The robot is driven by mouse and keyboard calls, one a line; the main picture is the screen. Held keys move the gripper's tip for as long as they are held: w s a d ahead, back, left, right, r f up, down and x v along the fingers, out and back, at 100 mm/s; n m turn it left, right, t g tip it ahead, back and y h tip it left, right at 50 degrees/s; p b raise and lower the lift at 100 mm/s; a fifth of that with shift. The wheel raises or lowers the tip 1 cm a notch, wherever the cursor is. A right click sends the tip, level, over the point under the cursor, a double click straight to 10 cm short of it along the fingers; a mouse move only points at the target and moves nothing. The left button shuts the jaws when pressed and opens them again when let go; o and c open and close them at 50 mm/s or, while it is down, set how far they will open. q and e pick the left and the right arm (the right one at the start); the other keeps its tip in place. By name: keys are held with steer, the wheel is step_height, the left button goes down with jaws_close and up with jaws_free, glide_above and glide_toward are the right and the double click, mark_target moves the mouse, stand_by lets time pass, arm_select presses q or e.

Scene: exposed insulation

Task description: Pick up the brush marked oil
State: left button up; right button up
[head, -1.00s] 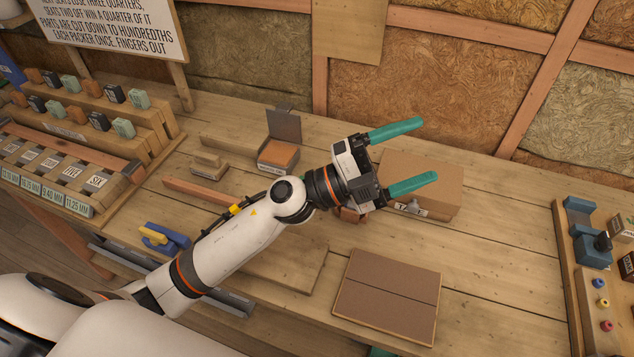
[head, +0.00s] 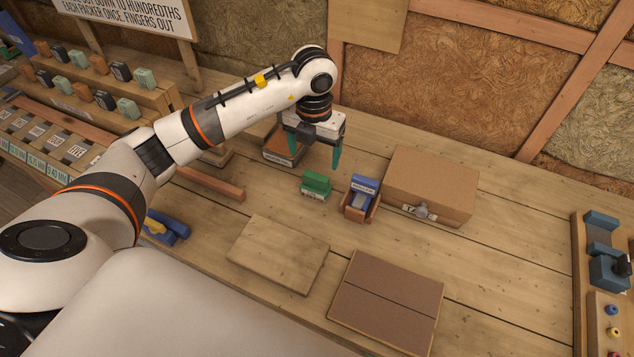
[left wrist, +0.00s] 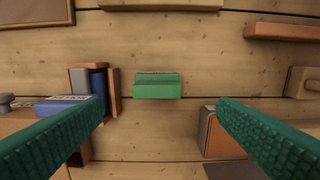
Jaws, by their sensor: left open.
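A small green block-like brush (head: 316,184) lies on the bench, with a pale label on its front too small to read. It also shows in the left wrist view (left wrist: 157,86), centred between the fingers and beyond their tips. A blue labelled piece (head: 365,185) sits in a small brown wooden holder (head: 348,211) just right of it; I cannot tell its label. My left gripper (head: 314,158) points down above and behind the green brush, its teal fingers apart and empty, touching nothing I can see. My right gripper is out of view.
A cardboard box (head: 432,182) stands right of the holder. A wooden board (head: 278,252) and a brown folded panel (head: 386,302) lie in front. Free bench lies around the green brush.

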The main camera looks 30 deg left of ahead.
mark_target(316, 176)
arm_select(q)
step_height(316, 176, down, 4)
steer(key=shift+r+p, duration=0.25)
steer(key=shift+p, duration=0.15)
steer(key=shift+d+f+p, duration=0.1)
steer(key=shift+f+p, duration=0.3)
steer(key=shift+f, duration=0.2)
step_height(316, 176, down, 4)
steer(key=shift+d+r+p, duration=0.1)
steer(key=shift+r+p, duration=0.1)
steer(key=shift+p, duration=0.5)
steer(key=shift+w+f, duration=0.1)
steer(key=shift+f, duration=0.25)
steer(key=shift+c, duration=0.5)
steer(key=c, duration=1)
steer(key=shift+r, duration=0.1)
